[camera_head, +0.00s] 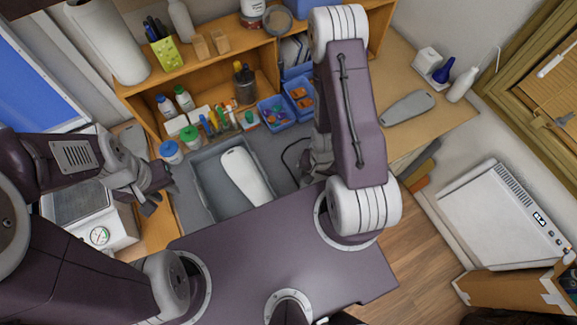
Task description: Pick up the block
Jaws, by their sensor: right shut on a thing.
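A white, rounded, sole-shaped piece (246,177) lies in a grey tray (205,190) at the middle of the bench; I cannot tell if it is the block. My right gripper (314,168) is to the right of the tray, mostly hidden behind my own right arm. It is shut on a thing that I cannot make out. My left gripper (155,199) is left of the tray, with its fingers apart and nothing seen between them.
Two small wooden blocks (210,45) stand on the shelf top. A grey sole-shaped piece (407,107) lies on the right worktop. A machine with a gauge (100,235) stands at left.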

